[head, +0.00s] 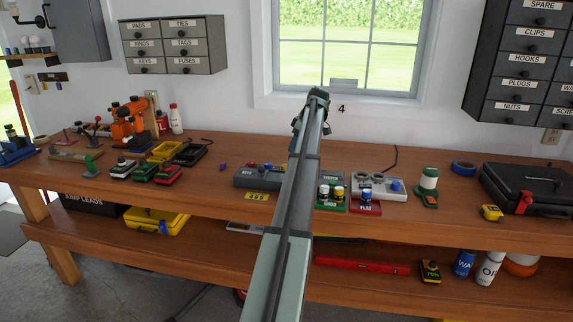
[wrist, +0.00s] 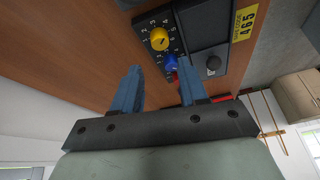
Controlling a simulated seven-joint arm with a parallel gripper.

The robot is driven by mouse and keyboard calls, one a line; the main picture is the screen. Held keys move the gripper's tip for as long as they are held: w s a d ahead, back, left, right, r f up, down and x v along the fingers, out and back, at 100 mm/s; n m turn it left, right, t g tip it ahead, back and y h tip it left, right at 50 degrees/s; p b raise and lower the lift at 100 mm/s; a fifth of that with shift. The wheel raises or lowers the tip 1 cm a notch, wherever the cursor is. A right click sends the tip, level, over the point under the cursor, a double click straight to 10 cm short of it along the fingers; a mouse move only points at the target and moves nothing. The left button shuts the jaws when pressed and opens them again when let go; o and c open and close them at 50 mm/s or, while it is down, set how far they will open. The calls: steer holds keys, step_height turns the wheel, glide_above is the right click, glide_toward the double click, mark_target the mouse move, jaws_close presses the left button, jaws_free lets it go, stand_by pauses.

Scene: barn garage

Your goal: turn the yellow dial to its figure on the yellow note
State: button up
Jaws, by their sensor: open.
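The yellow dial (wrist: 159,39) sits on a dark control box (wrist: 205,28) on the bench, with small figures around it. Its dark pointer mark is too small for me to read its setting. A blue dial (wrist: 171,61) and a red dial (wrist: 172,77) stand beside it in a row. The yellow note (wrist: 244,25) carries the number 465 and lies beside the box; it also shows in the head view (head: 257,196). My gripper (wrist: 159,68) is open and empty, its fingertips apart from the yellow dial. My arm hides the gripper in the head view.
Bare bench lies left of the box.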

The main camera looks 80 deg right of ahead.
mark_target(285, 166)
steer(key=x, duration=0.9)
steer(key=shift+w+f, duration=0.15)
steer(key=shift+f, duration=0.2)
steer(key=shift+c, duration=0.3)
steer(key=c, duration=0.7)
steer(key=shift+m, duration=0.4)
steer(key=m+h, duration=0.1)
steer(key=m, duration=0.2)
steer(key=shift+a+m+g+h, duration=0.2)
steer(key=shift+m+g+h, duration=0.1)
steer(key=shift+h, duration=0.1)
steer(key=shift+w+m+g+h, duration=0.1)
steer(key=shift+m+g+h, duration=0.45)
steer(key=shift+m, duration=1.55)
